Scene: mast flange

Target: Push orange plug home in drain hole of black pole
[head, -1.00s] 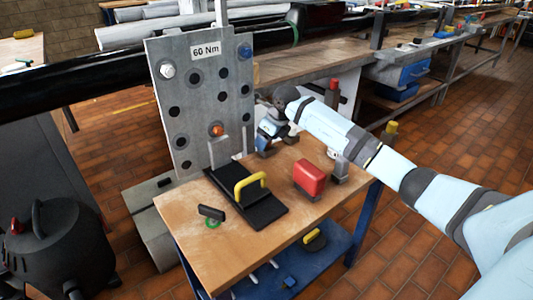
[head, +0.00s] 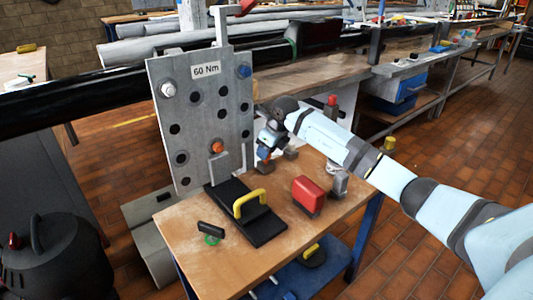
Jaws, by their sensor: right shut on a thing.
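The black pole (head: 60,97) runs level across the left, passing behind an upright grey plate (head: 205,112). I cannot make out its drain hole. A small round orange piece (head: 216,147) shows low on the plate, above a grey upright bracket. I cannot tell whether it is the plug. My right gripper (head: 265,155) points down just right of the plate, above the wooden table and apart from the orange piece. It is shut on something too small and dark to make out. My left gripper is out of view.
The wooden table (head: 190,255) carries a black base with a yellow handle (head: 250,202), a red box (head: 308,195) and a small black block with a green ring (head: 211,232). A dark round canister (head: 65,260) stands at lower left. The table's front left is bare.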

